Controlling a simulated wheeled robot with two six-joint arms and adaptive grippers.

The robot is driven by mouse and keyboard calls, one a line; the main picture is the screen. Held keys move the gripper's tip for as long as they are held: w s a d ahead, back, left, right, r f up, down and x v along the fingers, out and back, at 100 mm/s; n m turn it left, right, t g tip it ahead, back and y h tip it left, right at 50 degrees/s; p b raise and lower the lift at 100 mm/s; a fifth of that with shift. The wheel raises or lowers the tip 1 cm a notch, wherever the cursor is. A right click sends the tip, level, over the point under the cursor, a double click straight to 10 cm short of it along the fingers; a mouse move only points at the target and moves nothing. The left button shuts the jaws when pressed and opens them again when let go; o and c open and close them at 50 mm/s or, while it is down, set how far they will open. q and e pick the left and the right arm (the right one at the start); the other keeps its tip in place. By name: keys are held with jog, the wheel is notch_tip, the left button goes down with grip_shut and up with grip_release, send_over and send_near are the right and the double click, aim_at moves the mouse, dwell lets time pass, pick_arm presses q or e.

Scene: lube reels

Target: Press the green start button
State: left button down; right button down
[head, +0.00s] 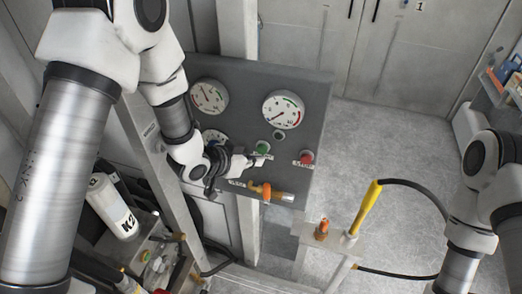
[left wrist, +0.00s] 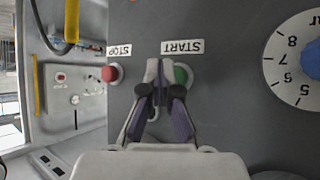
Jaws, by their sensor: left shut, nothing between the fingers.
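The green start button (head: 262,148) sits on a dark grey panel (head: 310,120) below the gauges. It also shows in the left wrist view (left wrist: 181,76), under the START label (left wrist: 183,47) and partly hidden by my fingers. My left gripper (head: 258,160) is shut and empty, its tips right at the button's lower edge in the head view. In the left wrist view the left gripper's tips (left wrist: 160,68) overlap the button's side; I cannot tell whether they touch it. My right gripper is out of view; only my right arm shows at the right edge.
A red stop button (head: 306,157) is right of the green one. Two gauges (head: 283,110) are above. An orange-handled valve (head: 267,192) is just below. A yellow-handled hose tool (head: 364,208) stands to the right. A K2 bottle (head: 113,208) is at the lower left.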

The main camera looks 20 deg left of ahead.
pick_arm(q)
jog(key=shift+w, duration=0.15)
jog(key=shift+w, duration=0.3)
jog(key=shift+w+p, duration=0.3)
jog(key=shift+w, duration=0.2)
dwell(0.6)
jog(key=shift+s, duration=0.95)
jog(key=shift+s+b, duration=0.7)
jog(key=shift+s, duration=1.75)
